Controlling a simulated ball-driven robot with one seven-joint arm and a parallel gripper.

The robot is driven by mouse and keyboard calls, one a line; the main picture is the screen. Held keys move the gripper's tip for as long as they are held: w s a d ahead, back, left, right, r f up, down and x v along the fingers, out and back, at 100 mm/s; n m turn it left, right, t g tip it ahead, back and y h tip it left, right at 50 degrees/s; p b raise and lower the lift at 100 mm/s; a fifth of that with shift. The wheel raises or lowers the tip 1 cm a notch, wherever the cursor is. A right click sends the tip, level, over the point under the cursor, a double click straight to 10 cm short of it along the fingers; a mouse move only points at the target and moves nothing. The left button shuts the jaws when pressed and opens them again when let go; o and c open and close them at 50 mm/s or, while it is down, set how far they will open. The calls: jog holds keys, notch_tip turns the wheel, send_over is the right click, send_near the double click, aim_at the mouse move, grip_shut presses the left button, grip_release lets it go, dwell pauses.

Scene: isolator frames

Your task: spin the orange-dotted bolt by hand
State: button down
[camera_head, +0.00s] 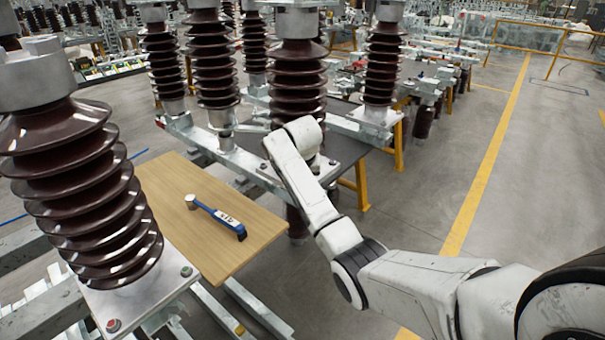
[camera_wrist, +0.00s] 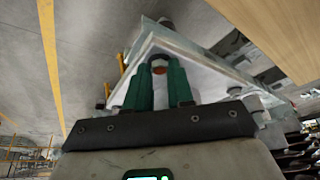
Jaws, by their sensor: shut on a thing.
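In the wrist view, the green fingers of my gripper (camera_wrist: 160,82) are shut on the orange-dotted bolt (camera_wrist: 159,71), one finger on each side of it. The bolt's orange end shows between the fingertips. It sits at a pale metal flange (camera_wrist: 205,62), whose corner points up in this view. In the head view, my arm reaches to the base of the middle brown insulator (camera_head: 297,80). My gripper and the bolt are hidden behind the arm there.
A blue-handled tool (camera_head: 218,217) lies on a wooden board (camera_head: 170,195) left of my arm. A large insulator (camera_head: 85,190) stands at the near left, with a red-dotted bolt (camera_head: 113,325) on its base. Open floor (camera_head: 430,190) lies to the right.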

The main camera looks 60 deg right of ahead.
jog(key=shift+w+r+m+p, duration=0.1)
jog(key=shift+m+p, duration=0.2)
jog(key=shift+m, duration=0.3)
jog(key=shift+g, duration=0.3)
jog(key=c, duration=1)
grip_release()
jog(key=v, duration=1)
jog(key=shift+a+r, duration=0.2)
jog(key=shift+a, duration=0.15)
